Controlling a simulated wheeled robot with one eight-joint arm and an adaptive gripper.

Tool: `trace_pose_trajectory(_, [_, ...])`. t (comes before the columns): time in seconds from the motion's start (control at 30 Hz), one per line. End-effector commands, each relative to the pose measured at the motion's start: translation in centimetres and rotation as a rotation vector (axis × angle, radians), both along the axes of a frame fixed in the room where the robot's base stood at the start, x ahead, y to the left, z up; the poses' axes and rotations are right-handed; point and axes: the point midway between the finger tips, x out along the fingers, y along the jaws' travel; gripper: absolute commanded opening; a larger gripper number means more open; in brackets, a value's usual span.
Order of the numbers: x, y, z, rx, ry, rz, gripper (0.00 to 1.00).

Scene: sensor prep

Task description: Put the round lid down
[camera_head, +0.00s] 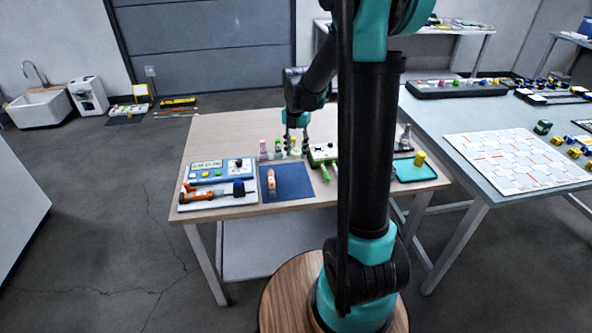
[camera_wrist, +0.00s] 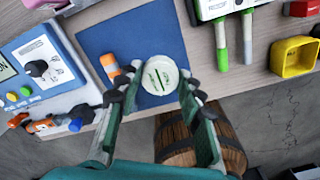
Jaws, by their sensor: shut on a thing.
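My gripper (camera_head: 293,148) is over the wooden table, just behind the blue mat. In the wrist view, the two fingers of my gripper (camera_wrist: 158,84) are closed on the sides of a round white lid (camera_wrist: 160,74) with green marks on its face. In that view the lid overlaps the blue mat (camera_wrist: 112,38); its height above the mat is unclear. The mat also shows in the head view (camera_head: 293,187). I cannot make out the lid in the head view.
A blue meter (camera_head: 222,172) and an orange tool (camera_head: 207,193) lie left of the mat. Small bottles (camera_head: 264,148) stand behind it. A white and green device (camera_head: 323,155) with green-handled leads and a teal tray (camera_head: 413,173) are to the right. The mat's right part looks clear.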

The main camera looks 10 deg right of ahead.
Motion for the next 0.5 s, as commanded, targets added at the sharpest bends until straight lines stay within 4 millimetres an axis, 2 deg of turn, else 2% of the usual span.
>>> trace_pose_trajectory(0.1, [0.1,0.0,-2.6,0.0,0.0,0.0,0.21])
trace_pose_trajectory(0.2, [0.1,0.0,-4.1,0.0,0.0,0.0,0.21])
trace_pose_trajectory(0.37, [0.0,0.0,-5.1,0.0,0.0,0.0,0.21])
trace_pose_trajectory(0.5, [0.1,0.0,-6.9,0.0,0.0,0.0,0.21])
